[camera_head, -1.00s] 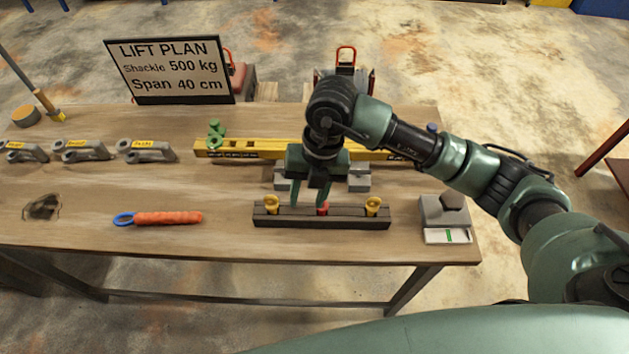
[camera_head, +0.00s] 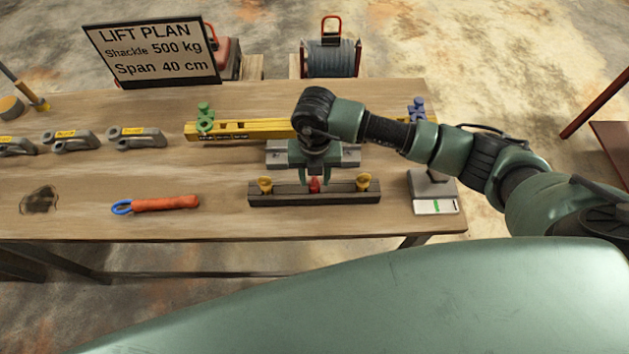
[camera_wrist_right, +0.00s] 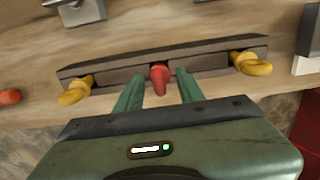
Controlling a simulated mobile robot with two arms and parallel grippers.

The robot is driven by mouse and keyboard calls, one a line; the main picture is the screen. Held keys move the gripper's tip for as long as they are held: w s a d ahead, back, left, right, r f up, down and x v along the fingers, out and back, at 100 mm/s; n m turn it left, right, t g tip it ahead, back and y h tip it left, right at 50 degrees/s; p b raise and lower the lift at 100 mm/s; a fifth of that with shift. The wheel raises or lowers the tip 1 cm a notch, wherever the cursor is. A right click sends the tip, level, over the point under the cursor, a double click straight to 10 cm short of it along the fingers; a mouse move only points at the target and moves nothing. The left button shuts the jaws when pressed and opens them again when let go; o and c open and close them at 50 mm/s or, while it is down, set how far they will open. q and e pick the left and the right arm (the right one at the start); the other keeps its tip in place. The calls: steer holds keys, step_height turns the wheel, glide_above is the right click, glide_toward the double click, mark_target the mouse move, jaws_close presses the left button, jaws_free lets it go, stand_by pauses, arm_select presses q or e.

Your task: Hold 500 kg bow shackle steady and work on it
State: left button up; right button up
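Three grey shackles (camera_head: 136,138) with yellow labels lie in a row at the left of the table in the head view; the labels are too small to read, so I cannot tell which is 500 kg. My right gripper (camera_head: 314,178) is empty, over the dark bar (camera_head: 340,197) near the front edge. Its two fingers are apart, one to each side of the red peg (camera_wrist_right: 160,78) in the wrist view. They do not appear to touch it. A yellow eye piece (camera_wrist_right: 250,63) stands toward each end of the bar. My left gripper is not in view.
A yellow beam (camera_head: 240,130) with green (camera_head: 205,117) and blue (camera_head: 416,108) pieces lies behind, partly hidden by my arm. An orange-handled tool (camera_head: 165,203) lies front left. A grey block device (camera_head: 433,188) stands right. The lift plan sign (camera_head: 153,52) reads 500 kg, 40 cm.

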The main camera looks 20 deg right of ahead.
steer(key=c, duration=0.6)
jaws_close()
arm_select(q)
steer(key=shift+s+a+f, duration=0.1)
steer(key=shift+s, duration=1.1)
